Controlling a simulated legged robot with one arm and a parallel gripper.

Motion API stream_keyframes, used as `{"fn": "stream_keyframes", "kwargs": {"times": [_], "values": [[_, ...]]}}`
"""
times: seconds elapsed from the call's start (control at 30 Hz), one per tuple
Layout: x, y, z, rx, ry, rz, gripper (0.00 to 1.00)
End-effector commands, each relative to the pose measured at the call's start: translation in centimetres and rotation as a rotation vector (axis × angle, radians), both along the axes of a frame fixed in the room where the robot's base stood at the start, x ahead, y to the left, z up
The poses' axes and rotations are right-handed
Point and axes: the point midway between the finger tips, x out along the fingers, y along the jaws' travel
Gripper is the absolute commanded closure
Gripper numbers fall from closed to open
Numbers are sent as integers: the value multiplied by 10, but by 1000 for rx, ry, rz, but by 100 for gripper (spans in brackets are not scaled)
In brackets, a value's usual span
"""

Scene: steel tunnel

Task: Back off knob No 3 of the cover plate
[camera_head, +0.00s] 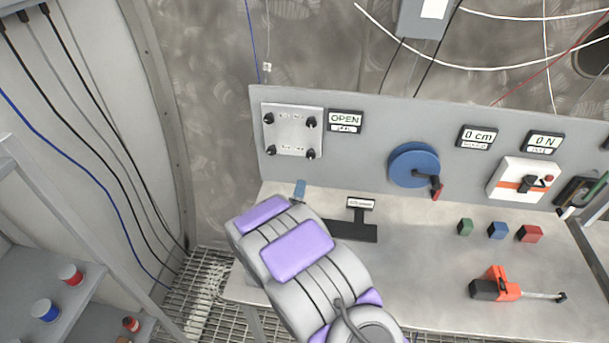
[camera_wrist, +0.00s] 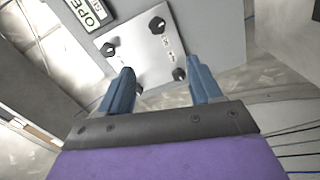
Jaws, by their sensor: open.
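The cover plate (camera_head: 293,131) is a pale metal square on the grey panel, with a black knob near each corner. Its knob numbers are too small to read, so I cannot tell which is No 3. My gripper (camera_head: 299,190) shows as a blue finger below the plate, partly hidden by my arm. In the wrist view, my gripper (camera_wrist: 161,80) is open and its two blue fingers point at the plate (camera_wrist: 140,52). One knob (camera_wrist: 180,74) appears just inside the right finger; another is partly hidden by the left finger. No contact is visible.
An OPEN display (camera_head: 346,120) is right of the plate. A blue handwheel (camera_head: 414,165) is farther right. On the bench are a black stand (camera_head: 355,228), coloured blocks (camera_head: 497,230) and an orange tool (camera_head: 497,284). A shelf (camera_head: 40,285) stands at left.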

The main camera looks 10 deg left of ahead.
Motion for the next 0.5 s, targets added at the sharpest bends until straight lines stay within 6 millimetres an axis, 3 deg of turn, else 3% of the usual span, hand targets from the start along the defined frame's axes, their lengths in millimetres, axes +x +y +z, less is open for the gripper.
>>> {"fn": "stream_keyframes", "kwargs": {"times": [0.03,0.3,0.5], "values": [[3,-1,-11,91,-7,-3,36],[10,-6,-8,609,-25,-5,36],[11,-8,-1,855,-34,1,36]]}}
